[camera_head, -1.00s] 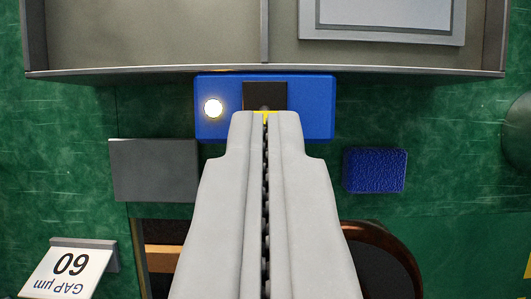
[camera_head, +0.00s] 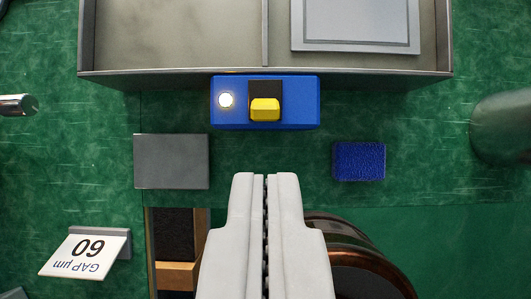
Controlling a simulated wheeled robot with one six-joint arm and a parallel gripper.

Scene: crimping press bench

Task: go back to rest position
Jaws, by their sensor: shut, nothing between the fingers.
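My gripper (camera_head: 265,176) reaches up from the bottom middle of the view. Its two grey fingers are shut with nothing between them. Its tips are apart in the picture from a blue box (camera_head: 294,114) above them. The blue box has a yellow rocker or lever (camera_head: 265,109) in a dark slot and a lit white round lamp (camera_head: 226,100) on its left. The box sits against the front edge of a grey tray.
The grey divided tray (camera_head: 180,35) spans the top and holds a light grey plate (camera_head: 356,22).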

